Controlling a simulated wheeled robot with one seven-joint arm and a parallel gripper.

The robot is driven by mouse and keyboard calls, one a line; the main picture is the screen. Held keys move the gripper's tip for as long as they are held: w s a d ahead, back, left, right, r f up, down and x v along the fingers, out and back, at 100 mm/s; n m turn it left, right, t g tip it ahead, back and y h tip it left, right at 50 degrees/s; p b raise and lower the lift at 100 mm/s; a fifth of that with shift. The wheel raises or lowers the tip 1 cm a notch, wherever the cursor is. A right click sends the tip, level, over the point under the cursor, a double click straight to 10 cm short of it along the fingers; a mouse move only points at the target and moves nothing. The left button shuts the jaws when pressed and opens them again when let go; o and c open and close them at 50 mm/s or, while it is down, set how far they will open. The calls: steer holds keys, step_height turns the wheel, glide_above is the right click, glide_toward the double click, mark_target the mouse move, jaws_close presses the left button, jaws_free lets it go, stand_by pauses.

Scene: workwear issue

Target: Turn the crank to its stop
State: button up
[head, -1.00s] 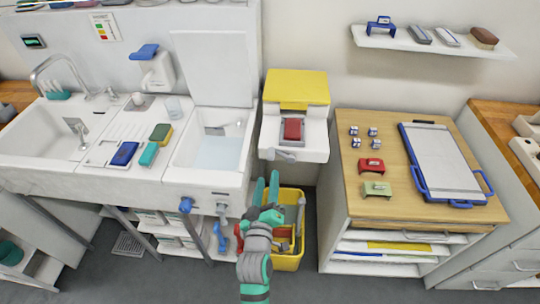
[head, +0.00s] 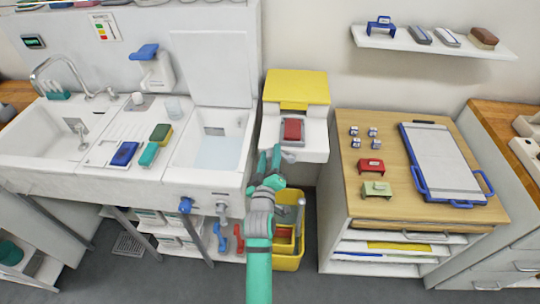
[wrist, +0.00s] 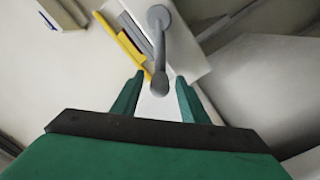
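The grey crank (head: 289,157) is on the front of a white machine (head: 313,140) with a yellow lid and a red block in its top. In the wrist view the crank (wrist: 159,45) runs from a round hub at the top down to a rounded handle end. My gripper (head: 270,153) is in front of the machine and partly hides the crank in the head view. In the wrist view my gripper (wrist: 160,80) is open, and the handle end appears between its fingertips with a gap on each side. Contact is not visible.
A yellow bin (head: 288,262) stands on the floor below the machine. Right is a wooden-topped cabinet (head: 355,205) carrying small items.

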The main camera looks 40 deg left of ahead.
jaws_close()
stand_by(0.3)
